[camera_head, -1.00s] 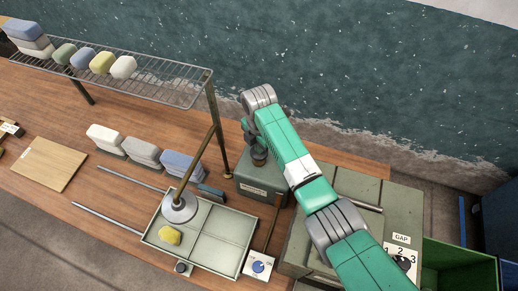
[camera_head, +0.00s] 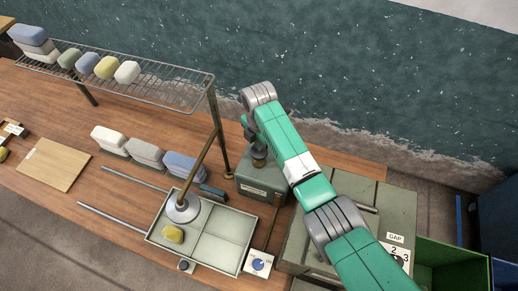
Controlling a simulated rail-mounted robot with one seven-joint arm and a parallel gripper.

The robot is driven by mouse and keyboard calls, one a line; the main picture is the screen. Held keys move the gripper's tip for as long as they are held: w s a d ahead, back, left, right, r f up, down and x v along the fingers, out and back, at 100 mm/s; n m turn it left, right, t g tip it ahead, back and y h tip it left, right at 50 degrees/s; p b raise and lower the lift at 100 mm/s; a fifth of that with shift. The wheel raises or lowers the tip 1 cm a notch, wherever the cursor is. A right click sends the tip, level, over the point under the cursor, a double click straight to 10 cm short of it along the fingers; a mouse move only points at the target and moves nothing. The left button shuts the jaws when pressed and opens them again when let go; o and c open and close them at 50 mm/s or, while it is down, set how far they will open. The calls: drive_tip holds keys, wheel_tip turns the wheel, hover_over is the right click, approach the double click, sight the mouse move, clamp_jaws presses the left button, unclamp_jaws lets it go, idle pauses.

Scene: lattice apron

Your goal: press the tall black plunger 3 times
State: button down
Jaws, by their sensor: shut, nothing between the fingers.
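A grey-green box (camera_head: 262,187) with a pale label stands at the back of the bench, right of the divided tray. A short dark knob with a brass-coloured collar, which looks like the black plunger (camera_head: 259,161), rises from its top and is partly hidden by my arm. My gripper (camera_head: 254,143) points down just above the knob, shut with nothing in it. The fingertips are small and dark, so I cannot tell whether they touch the knob.
A wire rack (camera_head: 130,80) with coloured blocks stands at the left, its post close to the box. A lamp-like disc (camera_head: 183,208) hangs over the divided tray (camera_head: 222,238). A grey-green cabinet (camera_head: 370,200) stands right of the box.

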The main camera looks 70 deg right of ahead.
idle(0.4)
drive_tip(key=shift+f+b, duration=1.4)
drive_tip(key=shift+f, duration=0.7)
drive_tip(key=shift+r+p, duration=2)
drive_tip(key=shift+r, duration=0.05)
drive_tip(key=shift+f, duration=0.15)
drive_tip(key=shift+f+b, duration=1.5)
drive_tip(key=shift+f, duration=0.4)
wheel_tip(320, 180, up, 4)
drive_tip(key=p, duration=0.4)
drive_tip(key=shift+r, duration=0.1)
drive_tip(key=shift+r, duration=0.1)
